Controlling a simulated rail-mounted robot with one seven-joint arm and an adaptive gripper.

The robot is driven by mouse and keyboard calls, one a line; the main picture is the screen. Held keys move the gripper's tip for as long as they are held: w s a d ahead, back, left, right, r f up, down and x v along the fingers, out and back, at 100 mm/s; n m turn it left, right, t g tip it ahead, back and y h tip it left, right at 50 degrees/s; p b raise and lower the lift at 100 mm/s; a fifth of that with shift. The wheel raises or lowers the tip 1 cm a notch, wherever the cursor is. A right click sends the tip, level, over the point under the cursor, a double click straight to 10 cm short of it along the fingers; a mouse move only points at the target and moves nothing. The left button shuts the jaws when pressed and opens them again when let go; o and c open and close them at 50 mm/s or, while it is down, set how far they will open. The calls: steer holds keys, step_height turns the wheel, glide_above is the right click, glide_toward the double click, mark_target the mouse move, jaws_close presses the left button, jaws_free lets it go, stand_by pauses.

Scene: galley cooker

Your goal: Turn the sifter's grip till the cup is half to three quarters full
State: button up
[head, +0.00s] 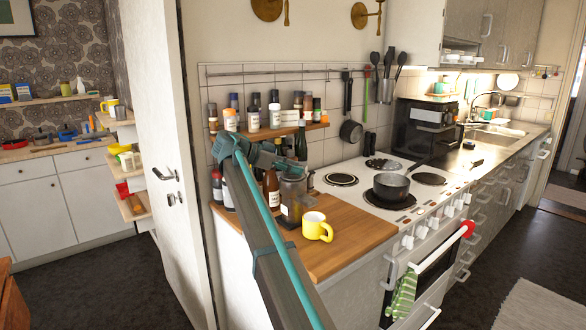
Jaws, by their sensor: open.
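The yellow cup (327,232) stands upright on the wooden counter, and its inside looks pale. I cannot tell how full it is. A grey, canister-like thing (291,198), which looks like the sifter, stands on a dark base just left of and behind the cup. Its grip cannot be made out. My gripper (302,166) is open at the end of my teal and grey arm and appears just above the canister's top. I cannot tell whether it touches the canister or has the grip between its fingers.
Bottles (271,187) stand behind the canister, under a shelf of jars (275,131). A white cooker (405,205) with a dark pot (391,187) stands to the right. The wooden counter (350,250) is clear right of the cup. A white door (165,100) is at left.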

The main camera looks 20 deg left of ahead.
steer(key=v, duration=1.2)
steer(key=shift+s, duration=0.1)
stand_by(2.1)
